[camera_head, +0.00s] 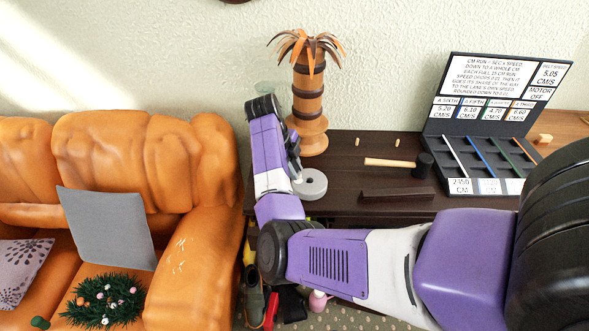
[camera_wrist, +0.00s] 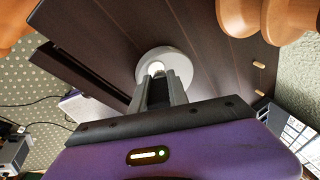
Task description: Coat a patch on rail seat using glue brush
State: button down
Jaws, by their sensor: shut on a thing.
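My gripper (camera_head: 296,174) points down over the left end of the dark table, beside the palm-shaped tower. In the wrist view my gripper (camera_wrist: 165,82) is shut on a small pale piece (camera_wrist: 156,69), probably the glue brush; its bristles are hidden. A round grey disc (camera_head: 316,189) with a central opening lies right below the fingertips and also shows in the wrist view (camera_wrist: 180,59). I cannot tell whether the held piece touches it. A long dark rail (camera_head: 397,194), likely the rail seat, lies near the table's front edge. No glue patch is discernible on it.
A mallet (camera_head: 390,162) and two small wooden pegs (camera_head: 357,142) lie on the table (camera_head: 345,178). The palm-shaped tower (camera_head: 308,100) stands close behind my gripper. A black display case (camera_head: 485,130) stands at the right. An orange sofa (camera_head: 190,240) is left of the table.

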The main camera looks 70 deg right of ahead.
jog(key=shift+f+b, duration=0.5)
jog(key=shift+f, duration=0.15)
dwell(1.4)
jog(key=shift+r, duration=0.1)
jog(key=shift+r+p, duration=2.5)
jog(key=shift+r, duration=1)
